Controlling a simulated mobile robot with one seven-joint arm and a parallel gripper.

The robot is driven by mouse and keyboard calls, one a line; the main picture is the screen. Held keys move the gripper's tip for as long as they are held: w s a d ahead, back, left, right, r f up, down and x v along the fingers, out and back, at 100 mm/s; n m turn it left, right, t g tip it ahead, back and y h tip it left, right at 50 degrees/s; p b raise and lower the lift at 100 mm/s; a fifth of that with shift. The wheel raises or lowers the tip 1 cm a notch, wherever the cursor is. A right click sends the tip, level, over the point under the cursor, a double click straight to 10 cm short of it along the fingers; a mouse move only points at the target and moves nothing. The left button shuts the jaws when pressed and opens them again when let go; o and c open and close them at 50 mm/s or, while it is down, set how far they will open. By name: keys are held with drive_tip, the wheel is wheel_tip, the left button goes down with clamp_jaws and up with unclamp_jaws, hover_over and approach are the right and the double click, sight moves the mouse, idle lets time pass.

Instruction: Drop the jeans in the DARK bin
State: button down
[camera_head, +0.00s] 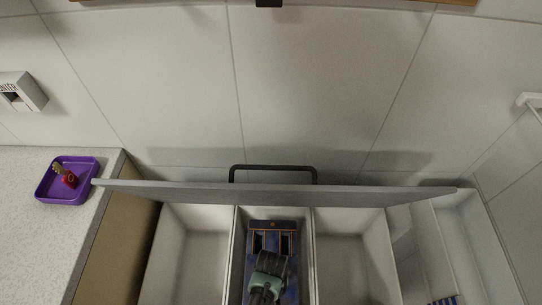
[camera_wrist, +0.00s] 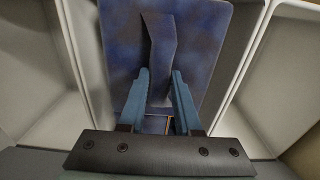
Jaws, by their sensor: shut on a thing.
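The jeans (camera_head: 291,288) are dark blue and lie within the outline of the middle bin (camera_head: 239,250) in the head view. They also fill the middle of the wrist view (camera_wrist: 205,40), with a raised fold between my fingers. My gripper (camera_head: 268,262) is above the middle bin, with both fingers shut on that fold. Whether the jeans touch the bin's floor cannot be told. No label reading DARK is visible on any bin.
An empty left bin (camera_head: 192,250) and an empty right bin (camera_head: 345,250) flank the middle one. A grey panel (camera_head: 380,194) with a black handle (camera_head: 272,168) runs along their far side. A purple tray (camera_head: 84,184) holding a red item stands on the left counter (camera_head: 35,240).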

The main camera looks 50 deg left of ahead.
drive_tip(key=shift+w+a+f+b, duration=0.1)
drive_tip(key=shift+f+b, duration=1.8)
drive_tip(key=shift+f, duration=0.75)
drive_tip(key=c, duration=0.5)
unclamp_jaws()
wheel_tip(320, 180, up, 13)
drive_tip(key=p, duration=0.3)
